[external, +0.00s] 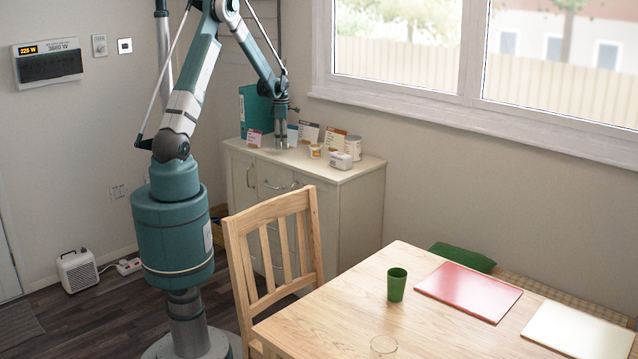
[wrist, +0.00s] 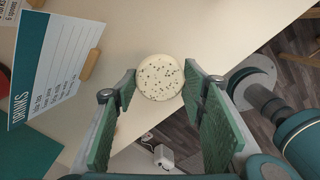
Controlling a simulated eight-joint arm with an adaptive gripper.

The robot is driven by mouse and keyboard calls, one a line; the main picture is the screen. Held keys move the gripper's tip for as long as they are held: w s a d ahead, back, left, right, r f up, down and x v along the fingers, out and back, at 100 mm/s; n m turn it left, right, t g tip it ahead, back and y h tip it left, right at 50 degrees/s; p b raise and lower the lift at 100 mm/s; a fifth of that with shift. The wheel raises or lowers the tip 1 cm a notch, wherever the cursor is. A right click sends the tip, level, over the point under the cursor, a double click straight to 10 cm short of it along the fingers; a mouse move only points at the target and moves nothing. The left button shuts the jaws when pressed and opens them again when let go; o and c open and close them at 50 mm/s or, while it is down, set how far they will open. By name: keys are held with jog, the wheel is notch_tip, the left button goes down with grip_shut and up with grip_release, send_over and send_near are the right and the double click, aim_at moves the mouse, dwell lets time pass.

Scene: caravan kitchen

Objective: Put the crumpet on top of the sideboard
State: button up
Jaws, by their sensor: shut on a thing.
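The crumpet (wrist: 160,77), round and pale with dark specks, sits between my gripper's green fingers (wrist: 158,84) in the wrist view. My gripper is shut on it. The cream top of the sideboard (wrist: 225,35) lies beneath, with its edge near the crumpet. In the external view my gripper (external: 281,143) points down low over the left part of the sideboard (external: 330,190). The crumpet cannot be made out there. I cannot tell whether it touches the top.
Cards (external: 308,133), a white tin (external: 353,147), a small tub (external: 315,151) and a white box (external: 341,160) stand on the sideboard. A teal binder (external: 252,108) stands at its back left. A drinks card (wrist: 50,65) is left of the crumpet. A wooden chair (external: 270,240) stands in front.

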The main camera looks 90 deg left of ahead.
jog(key=shift+f, duration=1.55)
jog(key=shift+f+b, duration=0.2)
jog(key=shift+b, duration=0.1)
jog(key=o, duration=0.8)
jog(key=shift+r, duration=0.15)
notch_tip(320, 180, up, 12)
jog(key=p, duration=0.1)
jog(key=shift+p, duration=0.3)
jog(key=shift+r, duration=0.1)
